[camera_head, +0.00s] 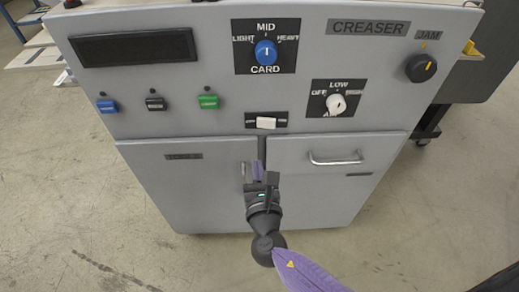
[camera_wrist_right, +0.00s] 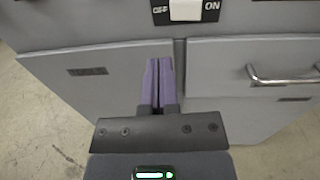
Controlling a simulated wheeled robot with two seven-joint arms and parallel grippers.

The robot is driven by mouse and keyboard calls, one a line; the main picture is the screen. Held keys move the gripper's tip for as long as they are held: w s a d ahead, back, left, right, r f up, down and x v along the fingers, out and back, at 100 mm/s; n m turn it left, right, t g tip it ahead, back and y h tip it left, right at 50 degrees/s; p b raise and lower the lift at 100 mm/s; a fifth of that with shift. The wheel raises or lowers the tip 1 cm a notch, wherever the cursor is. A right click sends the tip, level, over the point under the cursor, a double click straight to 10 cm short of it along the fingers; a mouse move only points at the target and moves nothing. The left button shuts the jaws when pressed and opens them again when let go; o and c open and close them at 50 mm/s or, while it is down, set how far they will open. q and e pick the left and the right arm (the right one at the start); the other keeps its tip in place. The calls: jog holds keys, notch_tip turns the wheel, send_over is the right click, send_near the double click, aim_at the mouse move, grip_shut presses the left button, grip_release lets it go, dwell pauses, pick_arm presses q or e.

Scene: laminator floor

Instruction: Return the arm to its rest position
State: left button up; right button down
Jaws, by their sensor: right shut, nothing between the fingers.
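My right gripper (camera_head: 256,172) is in front of the grey machine's lower doors in the head view, near the gap between them. Its two purple fingers also show in the right wrist view (camera_wrist_right: 158,84), pressed together with nothing between them. My right arm (camera_head: 300,268) reaches up to it from the bottom of the head view. A vertical metal handle (camera_head: 244,172) on the left door is just left of the fingers; I cannot tell whether they touch it. My left gripper is not in view.
The grey machine (camera_head: 225,105) carries a blue knob (camera_head: 265,52), a white knob (camera_head: 336,104), a black knob (camera_head: 421,68), several small switches and a white rocker (camera_head: 266,122). A horizontal handle (camera_head: 336,161) sticks out from the right door.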

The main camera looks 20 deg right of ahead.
jog(key=shift+s+a, duration=0.25)
jog(key=shift+s, duration=0.25)
jog(key=shift+s+a, duration=0.2)
jog(key=shift+s, duration=0.3)
